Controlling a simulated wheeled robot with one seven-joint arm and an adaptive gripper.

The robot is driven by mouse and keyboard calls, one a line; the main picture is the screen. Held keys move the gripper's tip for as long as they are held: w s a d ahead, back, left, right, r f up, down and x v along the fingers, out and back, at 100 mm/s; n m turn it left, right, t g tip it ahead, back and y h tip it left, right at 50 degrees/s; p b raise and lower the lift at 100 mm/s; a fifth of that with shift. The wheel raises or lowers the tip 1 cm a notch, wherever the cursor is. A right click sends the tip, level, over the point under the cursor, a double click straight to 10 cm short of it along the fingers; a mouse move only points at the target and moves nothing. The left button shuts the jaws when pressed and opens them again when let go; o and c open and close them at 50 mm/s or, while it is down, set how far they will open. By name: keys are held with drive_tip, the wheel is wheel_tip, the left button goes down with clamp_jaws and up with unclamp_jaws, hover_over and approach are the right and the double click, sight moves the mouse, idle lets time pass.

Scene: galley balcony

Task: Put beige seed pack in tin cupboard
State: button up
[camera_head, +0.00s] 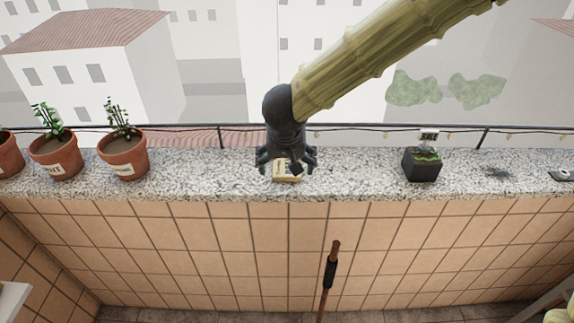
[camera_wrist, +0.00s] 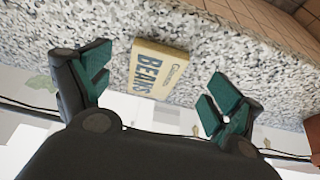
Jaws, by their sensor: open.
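The beige seed pack (camera_head: 284,176), printed "BEANS", lies flat on the speckled granite ledge, partly hidden by my gripper in the head view. In the wrist view the seed pack (camera_wrist: 157,69) shows whole, beyond the fingertips and between them. My gripper (camera_head: 286,165) is above the pack, pointing down, with its fingers spread; in the wrist view my gripper (camera_wrist: 158,88) is open and empty, one green-padded finger at each side. I see no tin cupboard in either view.
Potted plants (camera_head: 123,154) stand at the left of the granite ledge (camera_head: 210,174). A black planter (camera_head: 422,164) with a small sign stands to the right. A thin railing (camera_head: 360,128) runs behind. A stick (camera_head: 329,275) stands in front of the tiled wall.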

sight(287, 171)
drive_tip(key=x, duration=0.4)
drive_tip(key=shift+w+d, duration=0.1)
drive_tip(key=shift+r, duration=0.1)
drive_tip(key=c, duration=1.2)
